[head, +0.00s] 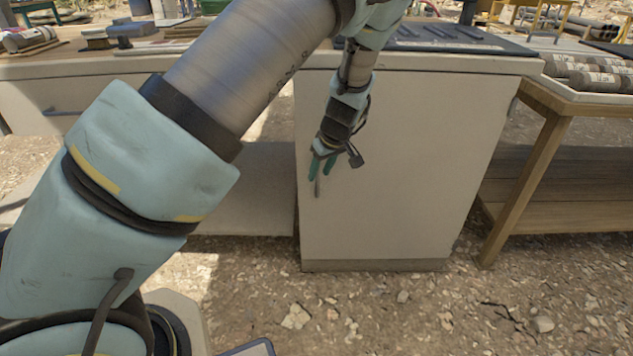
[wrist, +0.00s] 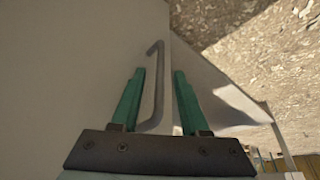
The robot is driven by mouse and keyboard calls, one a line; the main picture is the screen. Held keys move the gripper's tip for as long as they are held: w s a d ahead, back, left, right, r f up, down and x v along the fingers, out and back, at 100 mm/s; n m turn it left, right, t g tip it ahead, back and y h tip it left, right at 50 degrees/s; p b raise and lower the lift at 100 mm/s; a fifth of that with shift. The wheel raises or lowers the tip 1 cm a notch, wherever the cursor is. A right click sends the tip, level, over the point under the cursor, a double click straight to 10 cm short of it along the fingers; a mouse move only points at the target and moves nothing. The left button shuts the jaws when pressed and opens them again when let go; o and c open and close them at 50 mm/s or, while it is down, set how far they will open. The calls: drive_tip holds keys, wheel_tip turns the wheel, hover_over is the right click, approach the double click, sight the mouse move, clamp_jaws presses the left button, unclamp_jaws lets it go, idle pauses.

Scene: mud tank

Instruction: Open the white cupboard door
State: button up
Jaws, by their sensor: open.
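The white cupboard door (head: 410,160) stands upright in the middle of the head view and looks shut. In the wrist view the door (wrist: 80,60) fills the left side. Its grey bar handle (wrist: 157,85) runs along the door near its edge, and a bit of the handle (head: 318,187) shows in the head view. My gripper (head: 322,172) hangs at the door's left edge. In the wrist view my gripper (wrist: 158,72) is open, with the handle between its two green fingers, closer to the left one. I cannot tell whether a finger touches the handle.
A worktop (head: 450,62) with a dark tray (head: 450,38) lies above the door. A wooden table (head: 550,130) stands to the right, and an open shelf space (head: 245,185) lies to the left. The gravel ground (head: 400,310) before the door is clear.

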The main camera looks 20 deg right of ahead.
sight(318, 194)
drive_tip(key=shift+x, duration=1.8)
clamp_jaws()
drive_tip(key=shift+s, duration=0.1)
